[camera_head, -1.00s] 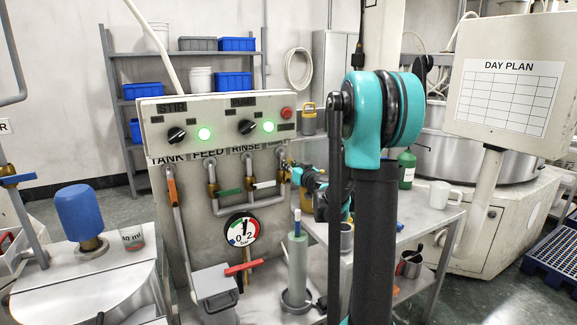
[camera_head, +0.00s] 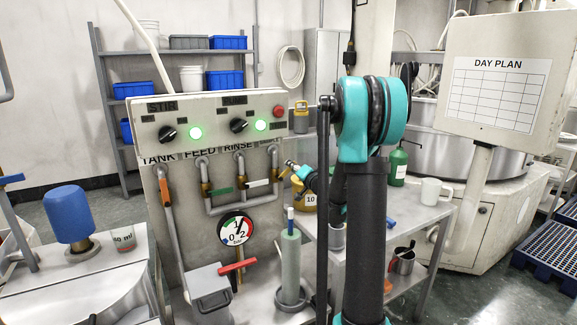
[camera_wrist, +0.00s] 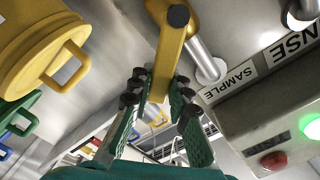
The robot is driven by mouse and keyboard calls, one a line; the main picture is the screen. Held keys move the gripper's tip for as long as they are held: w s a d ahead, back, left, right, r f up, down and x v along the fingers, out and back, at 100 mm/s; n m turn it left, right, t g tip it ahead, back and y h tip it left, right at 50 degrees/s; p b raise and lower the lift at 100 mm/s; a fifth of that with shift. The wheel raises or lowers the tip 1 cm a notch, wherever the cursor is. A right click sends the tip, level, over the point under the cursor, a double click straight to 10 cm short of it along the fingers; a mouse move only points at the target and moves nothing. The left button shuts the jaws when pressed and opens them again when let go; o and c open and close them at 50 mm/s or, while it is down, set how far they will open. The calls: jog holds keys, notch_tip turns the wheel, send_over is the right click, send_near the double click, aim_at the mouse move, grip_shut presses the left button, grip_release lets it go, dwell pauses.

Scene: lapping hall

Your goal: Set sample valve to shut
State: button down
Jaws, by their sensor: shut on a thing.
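The yellow sample valve lever (camera_wrist: 168,55) shows in the wrist view beside the SAMPLE label (camera_wrist: 233,80). It is attached at a dark pivot near the top, beside a grey pipe. My gripper (camera_wrist: 158,88) is shut on its free end, with a green-padded finger on each side.
Green (camera_head: 221,190) and white (camera_head: 258,183) levers sit close left of the sample valve. A pressure gauge (camera_head: 236,231) and red lever (camera_head: 238,266) are below. A side table (camera_head: 420,218) with a white mug (camera_head: 434,191) and green bottle (camera_head: 398,167) stands right.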

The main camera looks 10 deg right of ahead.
jog(key=shift+w+d+f+m, duration=0.1)
jog(key=shift+d+f+m, duration=0.15)
jog(key=shift+f+m, duration=0.75)
jog(key=shift+w+d+f+m, duration=0.1)
jog(key=shift+d+f+m, duration=0.2)
jog(key=shift+m, duration=1.15)
jog(key=shift+d+f+m, duration=0.2)
jog(key=shift+f+m, duration=0.55)
jog(key=shift+m, duration=0.5)
jog(key=c, duration=1.4)
grip_release()
jog(key=shift+s, duration=0.1)
jog(key=v, duration=1.2)
